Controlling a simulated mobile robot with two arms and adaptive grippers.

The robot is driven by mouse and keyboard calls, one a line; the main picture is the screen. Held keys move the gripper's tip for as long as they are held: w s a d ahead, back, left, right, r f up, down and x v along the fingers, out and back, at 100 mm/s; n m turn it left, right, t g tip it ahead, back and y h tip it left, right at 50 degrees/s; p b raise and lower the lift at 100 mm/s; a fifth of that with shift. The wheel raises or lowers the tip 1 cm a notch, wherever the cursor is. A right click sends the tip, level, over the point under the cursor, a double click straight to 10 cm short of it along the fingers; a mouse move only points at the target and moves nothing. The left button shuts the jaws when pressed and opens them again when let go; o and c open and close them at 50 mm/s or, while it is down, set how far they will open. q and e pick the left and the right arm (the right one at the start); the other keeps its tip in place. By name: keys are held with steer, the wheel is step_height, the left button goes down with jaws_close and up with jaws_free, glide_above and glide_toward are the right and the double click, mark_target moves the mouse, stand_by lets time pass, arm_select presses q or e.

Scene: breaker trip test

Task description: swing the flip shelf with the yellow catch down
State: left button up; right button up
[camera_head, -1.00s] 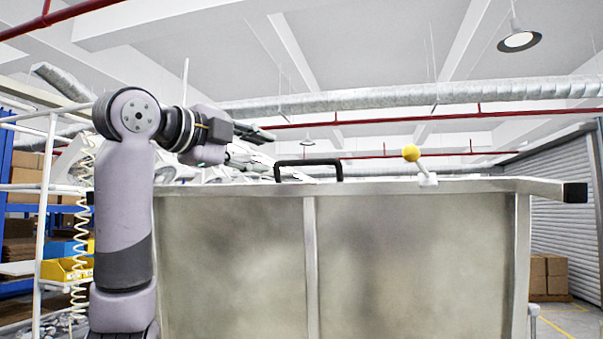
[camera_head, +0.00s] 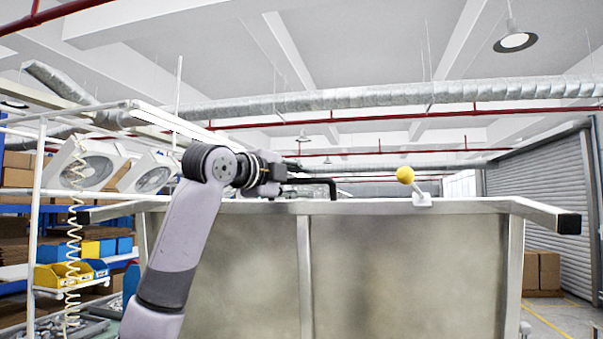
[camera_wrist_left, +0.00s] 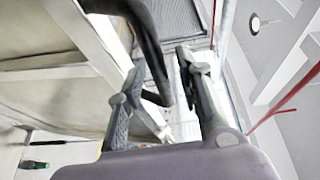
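The flip shelf (camera_head: 400,265) is a large metal panel with a pale frame, standing raised in front of me. Its yellow catch (camera_head: 405,174), a ball on a short lever, is on the top edge, right of the middle. A black bar handle (camera_head: 333,188) is on the same edge, left of the catch. My left gripper (camera_head: 292,172) is at the handle's left end, its fingers partly hidden in the head view. In the left wrist view, its fingers (camera_wrist_left: 160,68) are apart with the black handle (camera_wrist_left: 152,45) between them; contact is unclear. My right gripper is not in view.
A white rack (camera_head: 38,215) with a coiled cord and yellow and blue bins stands at the left. Cardboard boxes (camera_head: 541,270) sit by a roller shutter at the right. The shelf frame's dark-tipped arm (camera_head: 548,214) juts out at the upper right.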

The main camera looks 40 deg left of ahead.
arm_select(q)
steer(key=shift+w+a+f, duration=0.1)
steer(key=shift+w+a, duration=0.05)
steer(key=shift+w, duration=0.7)
steer(key=shift+c, duration=0.3)
jaws_close()
